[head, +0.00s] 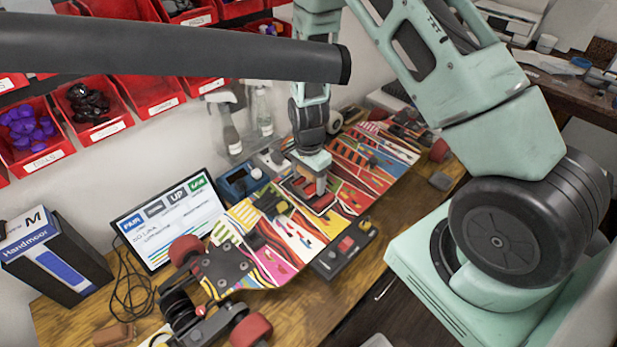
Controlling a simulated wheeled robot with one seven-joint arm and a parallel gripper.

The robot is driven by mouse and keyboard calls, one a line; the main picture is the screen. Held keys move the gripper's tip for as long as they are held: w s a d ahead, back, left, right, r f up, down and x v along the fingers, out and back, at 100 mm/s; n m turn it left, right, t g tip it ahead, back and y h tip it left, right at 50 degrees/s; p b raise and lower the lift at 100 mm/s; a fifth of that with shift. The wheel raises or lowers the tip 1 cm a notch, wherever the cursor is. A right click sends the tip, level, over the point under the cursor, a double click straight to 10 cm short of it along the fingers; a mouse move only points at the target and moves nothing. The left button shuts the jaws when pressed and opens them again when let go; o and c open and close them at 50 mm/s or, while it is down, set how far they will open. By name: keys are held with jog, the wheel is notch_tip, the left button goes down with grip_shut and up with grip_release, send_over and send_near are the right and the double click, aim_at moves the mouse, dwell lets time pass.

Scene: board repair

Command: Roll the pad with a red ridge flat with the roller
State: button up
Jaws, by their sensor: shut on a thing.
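The patterned skateboard deck (345,195) lies on the bench, running from lower left to upper right. My gripper (319,178) points down over the middle of the deck, shut on what looks like the roller (320,202), a small tool with a red part low at the deck. A dark-edged pad (297,186) lies right beside and under it. Whether the roller touches the pad, and which red there is the pad's ridge, I cannot tell. Another dark pad (273,205) lies to the left on the deck.
A dark tray with red and grey pieces (345,250) lies along the deck's front edge. A truck with red wheels (222,268) is at the lower left. A monitor (172,222), blue device (240,183) and spray bottles (228,125) stand behind. Red bins (85,105) hang on the wall.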

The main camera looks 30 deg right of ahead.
jog(key=shift+f+b, duration=0.35)
jog(key=shift+f, duration=0.2)
jog(key=shift+w, duration=0.1)
jog(key=shift+w+a+r, duration=0.1)
jog(key=shift+w+a, duration=0.05)
jog(key=shift+w, duration=0.6)
jog(key=shift+w+a, duration=0.15)
jog(key=shift+w, duration=0.55)
jog(key=shift+w+a, duration=0.15)
jog(key=shift+w, duration=0.6)
jog(key=shift+w+a, duration=0.15)
jog(key=shift+w, duration=0.6)
jog(key=shift+s+d, duration=0.15)
jog(key=shift+s, duration=0.65)
jog(key=shift+s+d, duration=0.15)
jog(key=shift+s, duration=0.6)
jog(key=shift+s+d+f, duration=0.1)
jog(key=shift+s+d, duration=0.1)
jog(key=shift+s, duration=0.6)
jog(key=shift+s+d+f, duration=0.1)
jog(key=shift+s+d, duration=0.05)
jog(key=shift+s, duration=0.6)
jog(key=shift+w+a+r+p, duration=0.15)
jog(key=shift+w+a, duration=0.2)
jog(key=shift+w, duration=1.25)
jog(key=shift+w+a+f+p, duration=0.15)
jog(key=shift+w+a, duration=0.15)
jog(key=shift+w, duration=1.25)
jog(key=shift+s+d, duration=0.2)
jog(key=shift+s, duration=1.5)
